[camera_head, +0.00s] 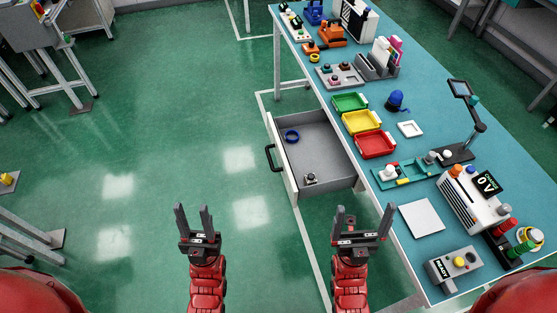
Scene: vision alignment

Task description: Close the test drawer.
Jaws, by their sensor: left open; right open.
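The test drawer (323,148) is pulled out from under the left edge of the workbench. Its white front panel (284,165) faces left and carries a black handle (270,158). A blue ring (292,136) and a small grey and black part (311,178) lie inside it. My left gripper (193,217) is open and empty over the green floor, below and left of the drawer. My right gripper (364,219) is open and empty, just below the drawer's near side in the picture and near the bench edge. Neither gripper appears to touch the drawer.
The blue workbench (410,239) holds green (350,103), yellow (361,122) and red (376,144) trays beside the drawer. A white power unit (471,200) and a button box (454,266) stand nearer. The floor (180,130) left of the drawer is clear.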

